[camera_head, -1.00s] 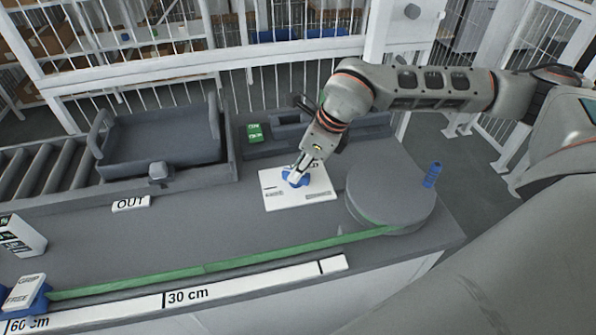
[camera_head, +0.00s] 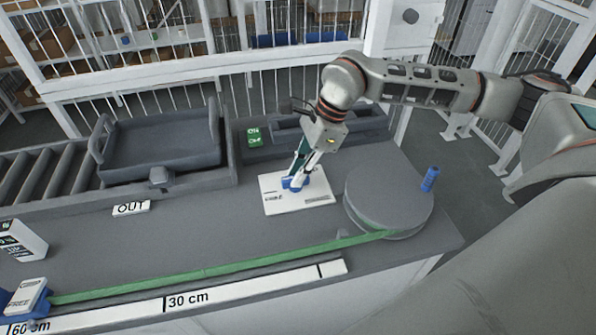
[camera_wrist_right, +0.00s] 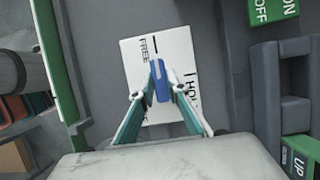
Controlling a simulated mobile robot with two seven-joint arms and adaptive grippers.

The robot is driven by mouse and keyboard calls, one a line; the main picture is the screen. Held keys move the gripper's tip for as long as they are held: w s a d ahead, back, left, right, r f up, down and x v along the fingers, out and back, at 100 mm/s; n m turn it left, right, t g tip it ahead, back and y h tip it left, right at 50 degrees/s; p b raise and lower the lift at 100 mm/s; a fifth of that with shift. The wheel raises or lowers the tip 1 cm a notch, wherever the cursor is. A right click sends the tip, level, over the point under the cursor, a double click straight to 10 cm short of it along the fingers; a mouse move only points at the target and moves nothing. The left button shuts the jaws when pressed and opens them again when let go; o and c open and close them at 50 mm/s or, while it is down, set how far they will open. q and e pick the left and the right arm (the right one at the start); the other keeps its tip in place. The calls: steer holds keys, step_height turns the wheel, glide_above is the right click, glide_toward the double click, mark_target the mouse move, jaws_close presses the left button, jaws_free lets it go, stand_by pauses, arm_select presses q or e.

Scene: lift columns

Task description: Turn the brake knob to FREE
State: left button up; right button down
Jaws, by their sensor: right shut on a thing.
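The blue brake knob (camera_head: 291,184) stands on a white plate (camera_head: 278,206) on the bench. In the right wrist view the knob (camera_wrist_right: 159,82) is elongated, with a pale line at its upper end. That end points up the picture, close to a black tick beside the word FREE (camera_wrist_right: 145,50). The word HOLD (camera_wrist_right: 192,92) is on the right of the plate, partly hidden by a finger. My right gripper (camera_head: 298,181) is shut on the knob from above, one finger on each side. My left gripper is out of view.
A grey drum (camera_head: 385,195) with a blue handle (camera_head: 430,178) stands right of the plate. A green strap (camera_head: 210,270) runs left from it to a blue block (camera_head: 30,305). A grey tray (camera_head: 155,140) and a green ON button (camera_head: 254,137) lie behind.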

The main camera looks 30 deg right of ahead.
stand_by(0.3)
steer(key=c, duration=2)
jaws_free()
steer(key=shift+o, duration=0.2)
steer(key=shift+r, duration=0.1)
steer(key=v, duration=1.2)
steer(key=shift+s, duration=0.1)
